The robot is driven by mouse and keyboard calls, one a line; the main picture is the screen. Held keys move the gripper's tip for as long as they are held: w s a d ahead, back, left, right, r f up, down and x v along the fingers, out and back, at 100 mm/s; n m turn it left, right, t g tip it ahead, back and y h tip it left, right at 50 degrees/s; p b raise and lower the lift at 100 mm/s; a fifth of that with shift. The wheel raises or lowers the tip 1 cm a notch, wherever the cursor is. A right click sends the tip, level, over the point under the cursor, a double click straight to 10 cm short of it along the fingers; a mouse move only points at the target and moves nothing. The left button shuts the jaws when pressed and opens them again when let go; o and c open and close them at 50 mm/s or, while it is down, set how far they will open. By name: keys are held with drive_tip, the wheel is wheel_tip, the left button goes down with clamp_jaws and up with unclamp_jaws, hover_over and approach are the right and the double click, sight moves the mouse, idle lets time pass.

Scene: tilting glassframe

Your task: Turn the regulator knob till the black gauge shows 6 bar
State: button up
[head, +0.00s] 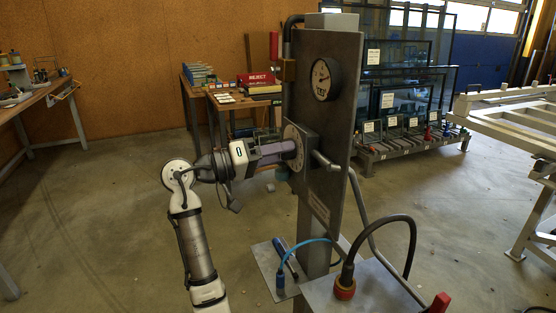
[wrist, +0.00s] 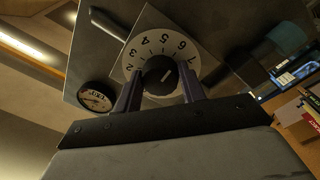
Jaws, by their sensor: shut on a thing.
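The regulator knob (wrist: 157,77) is dark and round, with a pale mark on its face. It sits in the middle of a white dial (wrist: 161,42) with printed numbers, of which 2 to 7 can be read. My gripper (wrist: 160,84) is shut on the knob, one finger on each side. In the head view my gripper (head: 277,152) reaches the panel from the left and hides the knob. The black-rimmed gauge (head: 321,79) is higher on the panel and also shows in the wrist view (wrist: 97,96). Its needle is too small to read.
The upright metal panel (head: 330,180) has a lever (head: 325,161) right of the dial. Hoses and a red-collared connector (head: 345,287) are below. A table with a red box (head: 256,79) and glass racks (head: 410,125) stand behind. Floor at left is free.

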drive_tip(key=shift+f+m, duration=0.15)
drive_tip(key=shift+m, duration=0.25)
drive_tip(key=o, duration=1)
drive_tip(key=b+v, duration=0.1)
drive_tip(key=v, duration=1.2)
drive_tip(key=shift+s+a+b, duration=0.1)
drive_tip(key=shift+a+b, duration=0.25)
drive_tip(key=shift+a, duration=0.05)
